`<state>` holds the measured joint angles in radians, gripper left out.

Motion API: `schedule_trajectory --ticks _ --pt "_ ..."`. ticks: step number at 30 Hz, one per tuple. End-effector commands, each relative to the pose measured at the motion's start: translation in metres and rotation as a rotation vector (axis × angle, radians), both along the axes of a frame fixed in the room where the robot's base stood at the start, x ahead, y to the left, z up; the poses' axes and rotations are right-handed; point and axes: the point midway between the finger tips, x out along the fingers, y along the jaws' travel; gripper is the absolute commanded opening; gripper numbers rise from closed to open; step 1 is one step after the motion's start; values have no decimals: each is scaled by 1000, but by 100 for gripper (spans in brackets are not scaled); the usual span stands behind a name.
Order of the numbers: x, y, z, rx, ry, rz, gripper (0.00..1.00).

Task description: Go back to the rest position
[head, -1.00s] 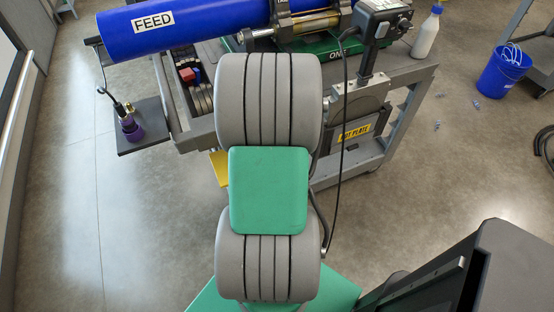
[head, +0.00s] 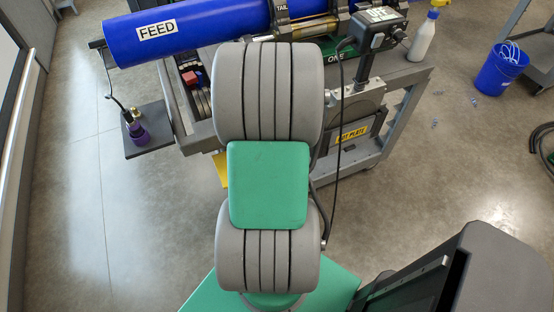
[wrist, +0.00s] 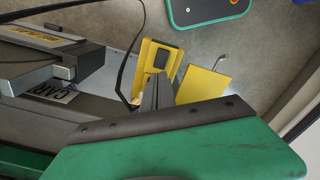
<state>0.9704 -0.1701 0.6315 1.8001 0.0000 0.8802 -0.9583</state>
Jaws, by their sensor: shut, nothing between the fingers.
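My arm runs up the middle of the head view, and its grey and green links hide part of the cart (head: 402,82) behind it. My gripper is out of sight in the head view. In the wrist view my gripper (wrist: 157,88) shows as narrow grey fingers beyond a dark bar and a green housing. The fingers are together with nothing held. A yellow bracket with a black square (wrist: 160,58) appears around or just behind the fingertips; I cannot tell if they touch.
A blue FEED pipe (head: 190,30) lies across the cart. A HOT PLATE unit (head: 352,132) hangs at the cart's side, with a black cable nearby. A purple-based item (head: 138,132) stands on a side shelf (head: 160,140). A blue bucket (head: 500,70) stands on the floor at right.

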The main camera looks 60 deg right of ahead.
Motion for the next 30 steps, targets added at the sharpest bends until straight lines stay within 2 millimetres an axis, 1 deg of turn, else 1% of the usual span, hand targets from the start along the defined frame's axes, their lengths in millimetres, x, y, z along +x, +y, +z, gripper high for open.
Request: schedule_trajectory --ticks 5,8,11,13,14,16,18,19,21,23,25,29,30 --pt "0 0 -1 0 0 -1 0" --pt "0 0 -1 0 0 -44 0" --pt "0 0 -1 2 1 -174 0" --pt "-1 1 -1 5 5 -303 0" --pt "-4 5 -4 13 13 -362 0" --pt "-16 22 -16 43 50 -497 0" --pt "-28 41 -22 64 85 -627 0" --pt "-34 48 -22 68 96 -683 0" --pt "-43 64 -15 65 105 -792 0" --pt "-40 80 -5 53 97 -824 0" --pt "-30 103 9 33 74 -808 0" --pt "-8 143 33 1 9 -671 0" --pt "-1 156 41 -7 -15 -617 0"
